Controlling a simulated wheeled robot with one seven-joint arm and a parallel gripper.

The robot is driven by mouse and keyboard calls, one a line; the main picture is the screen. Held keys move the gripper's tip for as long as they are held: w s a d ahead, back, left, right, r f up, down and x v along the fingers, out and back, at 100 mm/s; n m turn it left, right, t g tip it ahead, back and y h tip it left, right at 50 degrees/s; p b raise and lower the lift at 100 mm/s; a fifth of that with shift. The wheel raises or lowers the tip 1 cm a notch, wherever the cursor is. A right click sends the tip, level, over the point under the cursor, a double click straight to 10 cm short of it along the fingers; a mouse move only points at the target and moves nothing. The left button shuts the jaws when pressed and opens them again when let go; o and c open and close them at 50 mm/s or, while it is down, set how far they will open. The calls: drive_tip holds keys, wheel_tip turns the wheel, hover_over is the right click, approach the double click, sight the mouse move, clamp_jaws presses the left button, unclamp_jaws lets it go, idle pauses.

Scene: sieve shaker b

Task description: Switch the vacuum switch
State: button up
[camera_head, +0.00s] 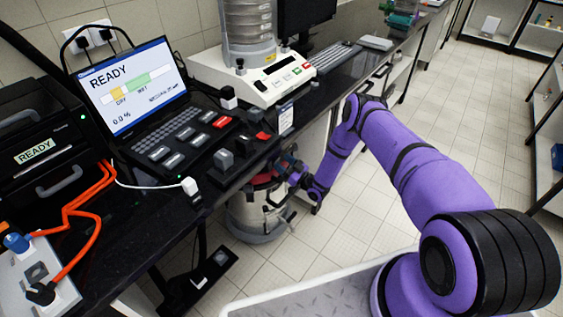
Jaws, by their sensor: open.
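A vacuum canister (252,222) with a pale metallic body and a red and dark top stands on the floor beneath the bench edge. My purple arm bends down beside the bench to it. My gripper (280,172) is small and dark at the canister's top, pointing left. It is open, and nothing shows between its fingers. I cannot tell whether it touches the canister. The vacuum switch cannot be made out; the gripper and the bench edge hide part of the canister's top.
The black bench (240,165) overhangs the canister on the left. It carries a control console (190,140) with a screen reading READY, and a white sieve shaker (265,80). A black foot pedal (208,280) lies on the floor.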

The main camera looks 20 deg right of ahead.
drive_tip(key=v, duration=0.9)
